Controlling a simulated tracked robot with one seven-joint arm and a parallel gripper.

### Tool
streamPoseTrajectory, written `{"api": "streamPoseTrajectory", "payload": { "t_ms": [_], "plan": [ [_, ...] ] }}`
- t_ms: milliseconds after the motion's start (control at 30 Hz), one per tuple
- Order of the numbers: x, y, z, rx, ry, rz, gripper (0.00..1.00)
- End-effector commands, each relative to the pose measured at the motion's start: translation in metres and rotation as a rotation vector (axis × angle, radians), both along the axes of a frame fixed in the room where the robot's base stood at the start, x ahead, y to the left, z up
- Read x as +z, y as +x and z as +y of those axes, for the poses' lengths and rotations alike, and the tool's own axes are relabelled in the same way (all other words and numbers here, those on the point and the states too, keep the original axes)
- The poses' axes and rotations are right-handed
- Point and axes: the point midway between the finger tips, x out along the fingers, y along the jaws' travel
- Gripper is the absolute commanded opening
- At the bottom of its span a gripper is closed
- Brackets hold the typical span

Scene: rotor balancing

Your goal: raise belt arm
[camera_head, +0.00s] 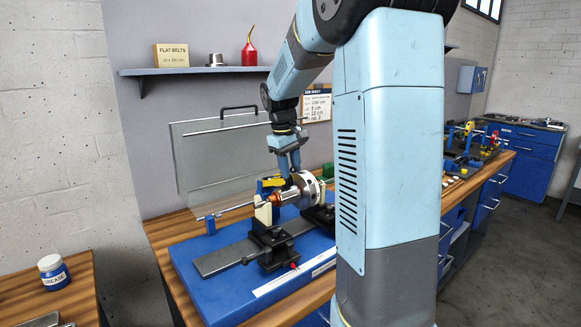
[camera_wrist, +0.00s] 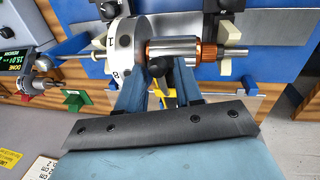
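My gripper (camera_head: 289,172) reaches down over the balancing machine, beside the rotor. In the wrist view its two blue fingers (camera_wrist: 158,80) stand apart, with a black round knob (camera_wrist: 158,66) between their tips. Whether they press on the knob I cannot tell. The knob seems to belong to the belt arm, whose rod is mostly hidden by the fingers and rotor. The rotor, with a pale disc (camera_head: 307,186) and copper section (camera_head: 287,197), lies across the supports. Its disc (camera_wrist: 123,45) and copper end (camera_wrist: 207,51) also show in the wrist view.
The rotor rests over a black support (camera_head: 268,243) on the blue base (camera_head: 215,292). A clear guard panel (camera_head: 215,160) stands behind. A display (camera_wrist: 17,52) is at the left of the wrist view. A grease jar (camera_head: 53,270) stands on the left bench.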

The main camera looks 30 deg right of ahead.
Motion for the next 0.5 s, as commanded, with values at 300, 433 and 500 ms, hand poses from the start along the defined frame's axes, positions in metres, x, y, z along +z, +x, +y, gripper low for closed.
{"api": "streamPoseTrajectory", "payload": {
  "t_ms": [300, 433, 500],
  "plan": [
    [0.0002, 0.0001, 0.0004, 0.001, 0.0, 0.0, 0.04],
    [0.0002, 0.0001, 0.0005, 0.001, 0.0, 0.0, 0.0],
    [0.0002, 0.0, 0.0006, 0.001, 0.0, 0.0, 0.0]
  ]
}}
